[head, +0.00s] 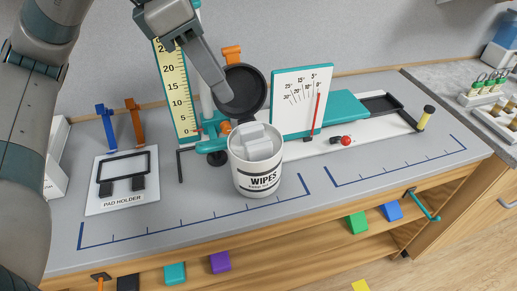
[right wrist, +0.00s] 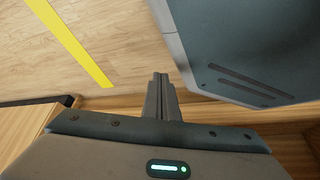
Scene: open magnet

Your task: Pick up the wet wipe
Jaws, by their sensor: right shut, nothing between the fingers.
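The wet wipe (head: 256,142) is a white folded piece standing out of the open top of the white canister marked WIPES (head: 258,178). The canister's round black lid (head: 247,88) is tipped up behind it. My left gripper (head: 220,92) reaches down from the upper left, its tip in front of the lid, above and left of the wipe. It appears apart from the wipe, and the gap between its fingers cannot be made out. My right gripper (right wrist: 161,90) is shut and empty in the right wrist view, away from the wipe.
A pad holder (head: 122,203) lies left on the grey bench. A yellow scale (head: 176,90) and a white angle board (head: 301,100) stand behind the canister. A small red ball (head: 346,141) is to its right. Coloured blocks lie on the shelf below.

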